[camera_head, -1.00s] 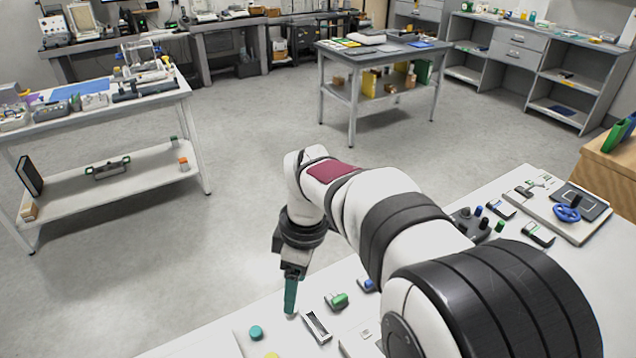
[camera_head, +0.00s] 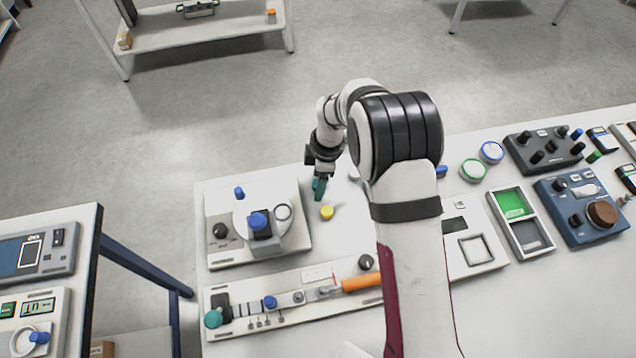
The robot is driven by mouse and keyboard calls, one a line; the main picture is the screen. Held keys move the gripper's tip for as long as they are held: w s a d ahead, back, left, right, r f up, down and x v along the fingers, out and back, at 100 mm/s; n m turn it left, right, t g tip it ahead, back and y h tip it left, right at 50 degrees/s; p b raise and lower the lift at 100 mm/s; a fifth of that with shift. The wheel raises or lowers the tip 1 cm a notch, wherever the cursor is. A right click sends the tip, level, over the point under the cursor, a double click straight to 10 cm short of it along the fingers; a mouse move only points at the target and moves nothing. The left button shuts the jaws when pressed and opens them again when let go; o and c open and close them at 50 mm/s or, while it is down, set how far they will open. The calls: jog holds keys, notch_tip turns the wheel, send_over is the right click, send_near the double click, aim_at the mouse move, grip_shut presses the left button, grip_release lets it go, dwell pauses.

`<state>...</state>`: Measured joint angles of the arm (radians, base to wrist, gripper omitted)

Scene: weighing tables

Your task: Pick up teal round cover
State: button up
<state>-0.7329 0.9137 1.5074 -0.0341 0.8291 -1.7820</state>
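My gripper (camera_head: 318,194) points down at the far part of the white table (camera_head: 560,300), and its slim teal fingers look close together. A yellow round piece (camera_head: 327,212) lies just in front of the fingertips, apart from them. The teal round cover, seen near the yellow piece earlier, does not show separately now; the teal fingers and a cover at their tips cannot be told apart. Whether the fingers hold anything cannot be seen. Another teal round part (camera_head: 213,319) sits at the left end of a long panel, well away from my gripper.
A white device with blue knobs (camera_head: 258,222) stands left of my gripper. The long panel with an orange handle (camera_head: 362,282) lies in front. Green-rimmed (camera_head: 473,170) and blue-rimmed (camera_head: 491,152) round pieces lie right of my arm, beside a dark knob box (camera_head: 545,150).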

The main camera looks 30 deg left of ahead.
grip_shut()
dwell(0.3)
